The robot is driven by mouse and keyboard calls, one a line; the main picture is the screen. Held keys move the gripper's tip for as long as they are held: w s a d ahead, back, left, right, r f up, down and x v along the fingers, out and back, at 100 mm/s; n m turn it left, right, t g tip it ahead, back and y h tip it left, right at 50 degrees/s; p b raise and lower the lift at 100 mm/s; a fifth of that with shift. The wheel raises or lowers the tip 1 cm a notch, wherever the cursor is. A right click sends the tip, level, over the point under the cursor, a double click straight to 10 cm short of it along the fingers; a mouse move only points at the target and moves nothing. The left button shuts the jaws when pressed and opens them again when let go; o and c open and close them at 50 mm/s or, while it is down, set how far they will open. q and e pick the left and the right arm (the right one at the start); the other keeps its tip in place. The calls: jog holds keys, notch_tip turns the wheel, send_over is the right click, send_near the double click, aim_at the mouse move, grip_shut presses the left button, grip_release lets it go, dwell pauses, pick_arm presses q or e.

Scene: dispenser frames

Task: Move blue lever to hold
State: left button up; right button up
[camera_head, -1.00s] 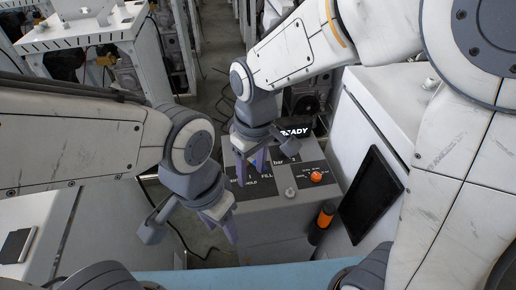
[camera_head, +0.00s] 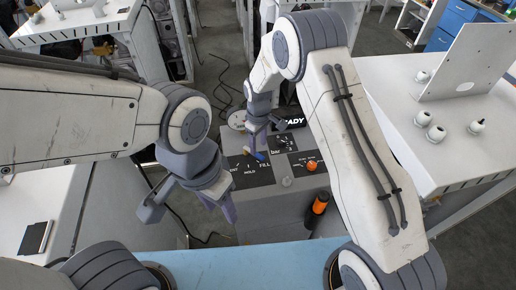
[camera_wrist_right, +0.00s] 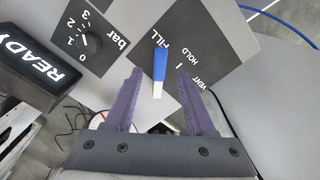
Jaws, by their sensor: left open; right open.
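The blue lever (camera_wrist_right: 160,64) shows in the right wrist view, with a blue grip and a white part. Its blue end lies by the FILL label on the black label panel (camera_wrist_right: 195,35); HOLD and VENT lie to its right. My right gripper (camera_wrist_right: 158,75) is open, with one purple finger on each side of the lever and visible gaps between. In the head view the lever (camera_head: 261,157) shows just below my right gripper (camera_head: 254,146), partly hidden by it. My left gripper (camera_head: 218,207) is open and empty, left of the panel (camera_head: 248,176).
A bar gauge (camera_head: 283,143), a READY display (camera_head: 290,121) and an orange button (camera_head: 311,165) sit by the label panel. An orange-and-black cylinder (camera_head: 319,205) stands at the front. A white table (camera_head: 440,85) with small white parts is at the right.

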aim_at(258, 155)
jog(key=shift+f+p, duration=0.45)
jog(key=shift+f, duration=1.6)
grip_shut()
